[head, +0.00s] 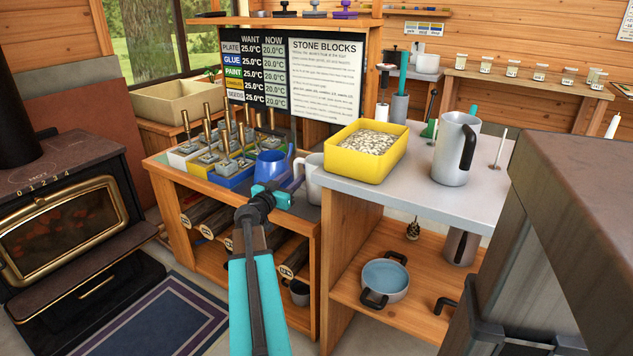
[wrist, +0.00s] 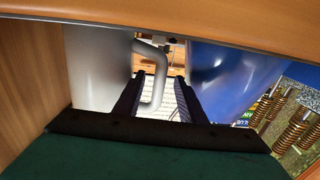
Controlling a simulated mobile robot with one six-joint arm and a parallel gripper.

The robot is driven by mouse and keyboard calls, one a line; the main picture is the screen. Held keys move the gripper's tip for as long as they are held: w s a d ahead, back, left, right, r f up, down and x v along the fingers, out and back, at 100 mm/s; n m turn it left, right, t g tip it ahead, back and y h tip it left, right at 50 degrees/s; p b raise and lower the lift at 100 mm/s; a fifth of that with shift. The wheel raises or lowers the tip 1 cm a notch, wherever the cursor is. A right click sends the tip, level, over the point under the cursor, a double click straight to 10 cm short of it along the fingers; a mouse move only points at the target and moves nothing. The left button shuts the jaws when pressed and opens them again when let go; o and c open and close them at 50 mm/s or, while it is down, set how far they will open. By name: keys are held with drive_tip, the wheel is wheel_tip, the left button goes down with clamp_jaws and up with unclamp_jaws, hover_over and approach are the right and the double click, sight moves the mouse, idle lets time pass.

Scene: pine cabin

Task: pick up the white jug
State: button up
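The white jug (head: 313,180) stands at the right end of the lower workbench in the head view, beside the blue jug (head: 272,167). In the wrist view the white jug (wrist: 95,65) fills the upper left, with its bent handle (wrist: 157,85) pointing right. My gripper (wrist: 160,78) is open, its two dark fingers on either side of the handle in the picture. I see space beside the handle; whether a finger touches it I cannot tell. The blue jug (wrist: 232,75) is close behind the right finger. In the head view the fingertips are hard to make out.
A higher grey counter (head: 400,190) adjoins on the right, with a yellow seed bin (head: 366,150) and a pale jug with a black handle (head: 453,150). Brass-handled stone blocks (head: 225,150) stand left of the blue jug. A wooden edge (wrist: 170,20) crosses the wrist view's top.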

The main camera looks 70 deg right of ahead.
drive_tip(key=shift+s+d, duration=0.15)
drive_tip(key=shift+d, duration=0.55)
drive_tip(key=shift+s+d, duration=0.1)
drive_tip(key=shift+d, duration=0.6)
clamp_jaws()
idle(0.8)
